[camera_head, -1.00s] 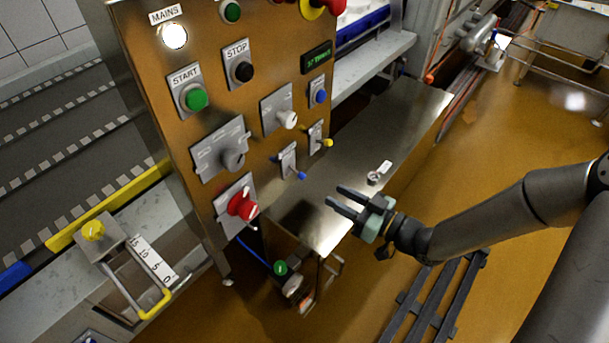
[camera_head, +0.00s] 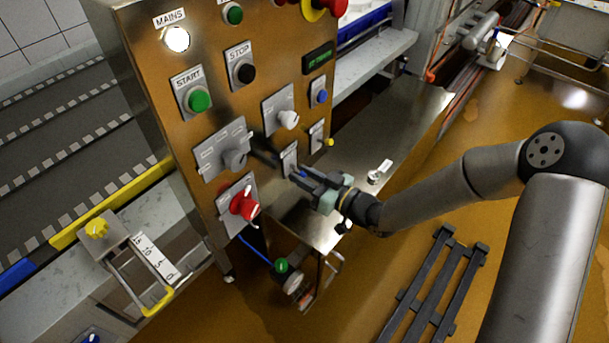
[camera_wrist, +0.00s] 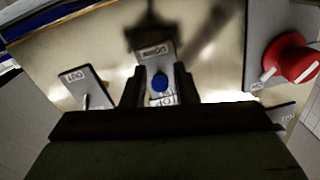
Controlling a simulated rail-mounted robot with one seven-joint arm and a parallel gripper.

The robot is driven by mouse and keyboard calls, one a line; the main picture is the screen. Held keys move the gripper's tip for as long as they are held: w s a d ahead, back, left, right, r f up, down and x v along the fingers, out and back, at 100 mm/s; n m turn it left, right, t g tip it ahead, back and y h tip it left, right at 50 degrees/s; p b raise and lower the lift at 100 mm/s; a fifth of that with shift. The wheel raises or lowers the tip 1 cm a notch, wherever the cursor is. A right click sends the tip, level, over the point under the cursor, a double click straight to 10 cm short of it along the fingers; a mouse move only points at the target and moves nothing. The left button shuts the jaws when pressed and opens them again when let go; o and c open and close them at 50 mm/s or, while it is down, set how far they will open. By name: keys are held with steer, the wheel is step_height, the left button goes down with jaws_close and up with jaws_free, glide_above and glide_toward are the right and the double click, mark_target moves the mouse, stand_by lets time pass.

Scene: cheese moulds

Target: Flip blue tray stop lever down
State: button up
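The blue tray stop lever shows in the wrist view as a round blue knob (camera_wrist: 160,83) in front of its small grey labelled plate (camera_wrist: 153,51). The plate also shows in the head view (camera_head: 289,157) on the control panel, partly covered by my gripper. My gripper (camera_head: 274,165) is open at the panel. In the wrist view its two dark fingers (camera_wrist: 160,87) stand on either side of the blue knob, with gaps visible. I cannot tell the lever's exact tilt or whether a finger touches it.
A yellow-tipped lever (camera_head: 328,142) is close by on the right. A white knob (camera_head: 288,119), a grey rotary switch (camera_head: 235,159) and a red rotary switch (camera_head: 243,205) surround the blue lever. A metal table (camera_head: 385,135) extends behind my gripper.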

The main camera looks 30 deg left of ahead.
jaws_close()
steer(key=f+b, duration=0.1)
steer(key=b, duration=0.2)
steer(key=shift+f+y, duration=0.1)
steer(key=shift+y, duration=0.3)
steer(key=shift+a+y+b, duration=0.1)
steer(key=shift+y+b, duration=0.3)
steer(key=shift+b, duration=0.8)
steer(key=shift+r, duration=0.25)
steer(key=shift+o, duration=1.9)
jaws_free()
steer(key=s+d+f+b, duration=0.1)
steer(key=d+f, duration=0.1)
steer(key=d, duration=1.5)
steer(key=shift+f, duration=0.3)
steer(key=shift+d, duration=0.1)
